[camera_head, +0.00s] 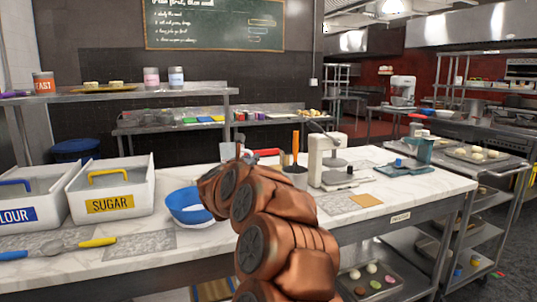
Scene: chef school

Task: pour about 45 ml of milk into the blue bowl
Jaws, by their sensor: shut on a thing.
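The blue bowl (186,205) stands on the marble worktop in the head view, right of the sugar bin. No milk container can be made out, and the bowl's contents are not clear.
Flour (27,196) and sugar (105,190) bins stand at left. A yellow-and-blue utensil (62,248) lies in front. The worktop's front right is mostly clear.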

